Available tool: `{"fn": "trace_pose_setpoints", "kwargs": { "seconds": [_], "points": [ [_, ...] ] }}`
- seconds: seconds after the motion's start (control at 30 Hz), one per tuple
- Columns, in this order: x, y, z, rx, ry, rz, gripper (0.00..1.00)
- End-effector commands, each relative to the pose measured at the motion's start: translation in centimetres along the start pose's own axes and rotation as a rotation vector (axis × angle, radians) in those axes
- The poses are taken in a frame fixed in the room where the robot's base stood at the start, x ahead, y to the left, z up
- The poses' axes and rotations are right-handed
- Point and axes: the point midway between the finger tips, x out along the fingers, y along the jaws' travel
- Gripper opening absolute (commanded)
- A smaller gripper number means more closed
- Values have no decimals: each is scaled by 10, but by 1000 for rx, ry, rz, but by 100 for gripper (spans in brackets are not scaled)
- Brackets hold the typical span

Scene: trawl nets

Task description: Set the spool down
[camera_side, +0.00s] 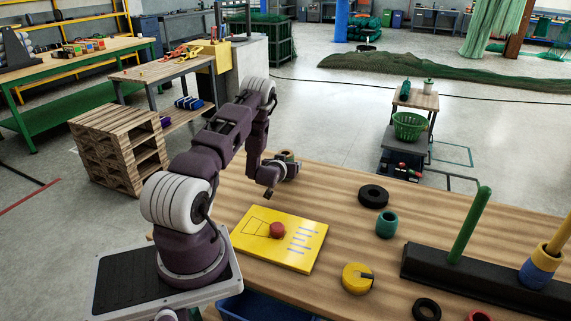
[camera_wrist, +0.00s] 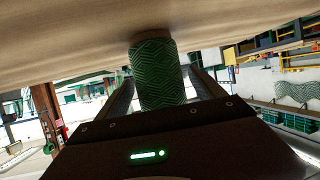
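The spool is wound with green patterned twine and shows in the wrist view (camera_wrist: 160,75), lying between my gripper's two dark fingers (camera_wrist: 165,85). The fingers flank it closely and look shut on it. Its brown end, at the top of that view, is at the tan wooden tabletop; whether it touches or hangs just above I cannot tell. In the side view my gripper (camera_side: 289,170) is low and level at the far left part of the wooden table (camera_side: 340,235). Only the spool's tan end (camera_side: 287,156) shows behind it.
A yellow board (camera_side: 255,248) with a red puck (camera_side: 277,230) lies in front of my gripper. A black ring (camera_side: 373,197), a teal ring (camera_side: 386,225) and a yellow disc (camera_side: 357,279) lie to the right. A black base (camera_side: 430,268) carries upright pegs. The tabletop between is clear.

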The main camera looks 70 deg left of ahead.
Motion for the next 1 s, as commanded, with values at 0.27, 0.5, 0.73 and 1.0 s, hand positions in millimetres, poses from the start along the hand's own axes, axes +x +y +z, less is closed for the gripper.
{"fn": "trace_pose_setpoints", "kwargs": {
  "seconds": [0.27, 0.5, 0.73, 1.0],
  "points": [
    [-1, 0, -4, -1, 1, 0, 78],
    [-50, 0, -2, 0, -4, 0, 78],
    [-103, 0, -2, 0, -3, 0, 78],
    [-125, 29, -31, 5, -29, 41, 78]
  ]
}}
